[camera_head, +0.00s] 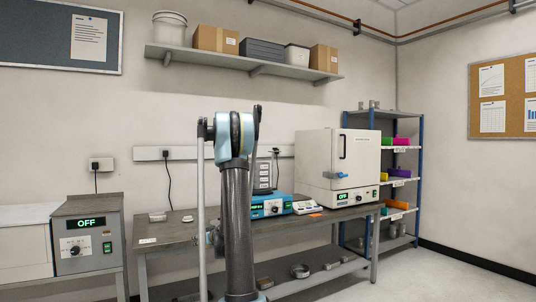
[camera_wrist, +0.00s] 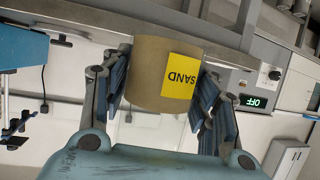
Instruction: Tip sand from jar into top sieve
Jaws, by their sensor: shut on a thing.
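A tan, sand-coloured jar (camera_wrist: 148,72) with a yellow SAND label is between the fingers of my gripper (camera_wrist: 165,80) in the wrist view. My gripper is shut on it. The wrist picture is upside down, and the label is inverted like the room, so the jar looks about upright. Its mouth is not clearly visible. In the head view, a stack of grey sieves (camera_head: 263,176) stands on a blue shaker (camera_head: 270,206) on the bench, apparently partly hidden by my arm. The gripper and jar cannot be made out there.
The grey bench (camera_head: 170,228) carries a small scale (camera_head: 305,207) and a white oven (camera_head: 337,165) right of the shaker. A unit reading OFF (camera_head: 86,235) stands at the left. A wall shelf (camera_head: 245,62) with boxes hangs above. The bench's left part is mostly clear.

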